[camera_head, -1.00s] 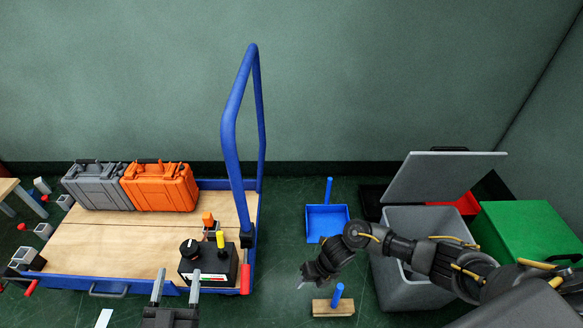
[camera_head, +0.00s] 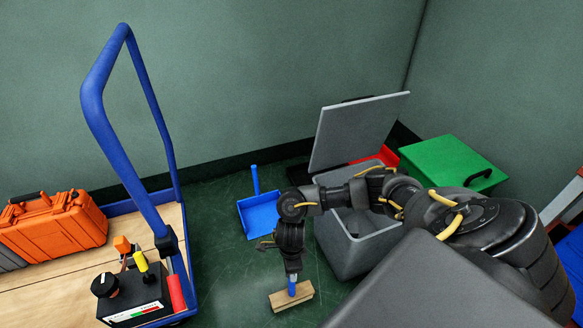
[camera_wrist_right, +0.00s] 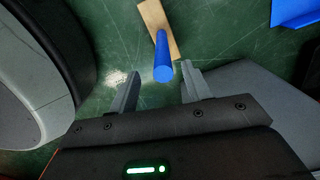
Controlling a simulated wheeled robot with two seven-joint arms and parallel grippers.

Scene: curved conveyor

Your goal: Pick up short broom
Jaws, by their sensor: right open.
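The short broom stands on the floor, with a wooden block head (camera_head: 291,297) and a short blue upright handle (camera_head: 292,287). In the right wrist view the handle (camera_wrist_right: 163,58) points up toward the camera, with the wooden head (camera_wrist_right: 157,22) beyond it. My right gripper (camera_head: 292,276) is above the broom, pointing down at the handle. In the wrist view its two fingers (camera_wrist_right: 158,88) are apart, and the handle's top lies between or just ahead of their tips. My left gripper is out of view.
A grey bin (camera_head: 350,262) with its lid raised stands right beside the broom. A blue dustpan (camera_head: 259,216) lies behind it. A blue-railed cart (camera_head: 182,262) stands to the left. A green box (camera_head: 452,166) is at the back right.

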